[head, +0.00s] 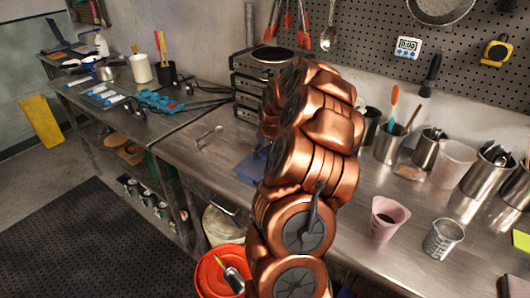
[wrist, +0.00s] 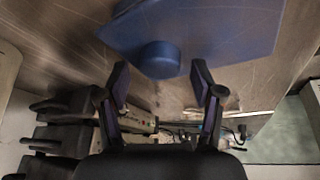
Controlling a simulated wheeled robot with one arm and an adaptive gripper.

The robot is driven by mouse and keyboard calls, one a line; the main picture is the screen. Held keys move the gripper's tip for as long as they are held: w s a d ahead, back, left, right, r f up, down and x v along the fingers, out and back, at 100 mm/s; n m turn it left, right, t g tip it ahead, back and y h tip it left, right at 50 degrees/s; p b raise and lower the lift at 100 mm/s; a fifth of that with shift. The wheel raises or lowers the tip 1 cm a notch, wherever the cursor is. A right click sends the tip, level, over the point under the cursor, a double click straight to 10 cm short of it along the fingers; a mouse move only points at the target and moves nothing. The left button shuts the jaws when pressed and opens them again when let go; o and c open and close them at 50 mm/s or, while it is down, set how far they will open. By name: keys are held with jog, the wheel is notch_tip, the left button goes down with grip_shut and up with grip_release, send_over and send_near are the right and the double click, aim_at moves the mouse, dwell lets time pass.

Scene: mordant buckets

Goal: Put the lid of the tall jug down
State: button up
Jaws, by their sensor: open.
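A blue lid (wrist: 205,30) with a round blue knob (wrist: 160,60) shows at the top of the wrist view, against the scratched steel bench top. My gripper (wrist: 161,72) is open. Its two fingers stand apart on either side of the knob, with a gap visible on each side. In the head view, part of a blue thing that looks like the lid (head: 248,168) shows on the bench left of my copper arm. My arm hides the rest of it and my gripper there. I cannot make out which vessel is the tall jug.
The steel bench (head: 330,235) holds a pink beaker (head: 387,220), a clear measuring cup (head: 443,240) and several metal containers on the right. A stack of dark hotplates (head: 268,70) stands behind my arm. An orange bucket (head: 212,272) stands below the bench front.

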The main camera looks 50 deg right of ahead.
jog(key=b+v, duration=0.4)
jog(key=v, duration=0.7)
jog(key=s+a+n+g+y, duration=0.1)
jog(key=s+a+n, duration=0.1)
jog(key=a, duration=1.2)
jog(key=s+a+n+g+y, duration=0.1)
jog(key=s+a+n, duration=0.1)
jog(key=a, duration=1.2)
jog(key=s+a+f+g, duration=0.2)
jog(key=s+a, duration=0.5)
jog(key=s, duration=0.3)
jog(key=s+a+f+g, duration=0.1)
jog(key=s+a+f, duration=0.1)
jog(key=s+a, duration=0.4)
jog(key=s, duration=0.5)
jog(key=shift+a+f+g, duration=0.25)
jog(key=shift+a+g, duration=0.1)
jog(key=shift+g, duration=0.05)
jog(key=shift+s, duration=0.15)
